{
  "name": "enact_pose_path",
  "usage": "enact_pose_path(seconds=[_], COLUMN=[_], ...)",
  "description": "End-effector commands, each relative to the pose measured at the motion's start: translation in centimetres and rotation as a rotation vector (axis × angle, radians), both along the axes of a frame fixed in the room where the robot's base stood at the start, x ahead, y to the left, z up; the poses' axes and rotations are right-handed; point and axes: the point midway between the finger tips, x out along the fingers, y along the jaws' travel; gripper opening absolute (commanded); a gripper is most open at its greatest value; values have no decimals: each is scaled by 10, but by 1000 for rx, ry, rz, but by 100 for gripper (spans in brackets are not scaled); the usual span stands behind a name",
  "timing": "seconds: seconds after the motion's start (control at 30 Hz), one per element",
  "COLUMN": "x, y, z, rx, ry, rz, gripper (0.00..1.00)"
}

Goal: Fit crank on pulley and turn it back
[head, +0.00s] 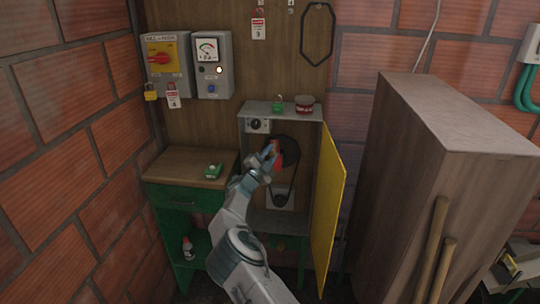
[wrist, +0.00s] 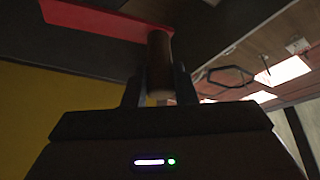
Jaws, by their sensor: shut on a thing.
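The dark round pulley (head: 290,147) sits inside the open grey cabinet, with a belt running down from it. My gripper (head: 268,160) is in front of the pulley and partly covers it. It is shut on the brown handle of the red crank. In the wrist view the handle (wrist: 159,62) stands between the two fingers, and the red crank arm (wrist: 95,19) runs to the upper left from its far end. In the head view only small red parts of the crank show by the fingers. I cannot tell whether the crank is seated on the pulley.
The yellow cabinet door (head: 327,205) stands open at the right of the arm. A green padlock (head: 278,106) and a red-brown round object (head: 304,103) are on the cabinet top (head: 258,108). A green-fronted bench (head: 190,166) is at left, a tall brown cabinet (head: 440,120) at right.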

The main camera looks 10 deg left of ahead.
Motion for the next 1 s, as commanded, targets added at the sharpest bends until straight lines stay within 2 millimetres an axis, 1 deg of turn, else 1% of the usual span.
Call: enact_pose_path(seconds=[0.37, 0.7, 1.0], x=[-1, -12, -12], y=[1, 1, 1], z=[2, 2, 1], rx=[-1, 0, 0], ry=[-2, -2, -2], rz=[0, 0, 0], gripper=[0, 0, 0])
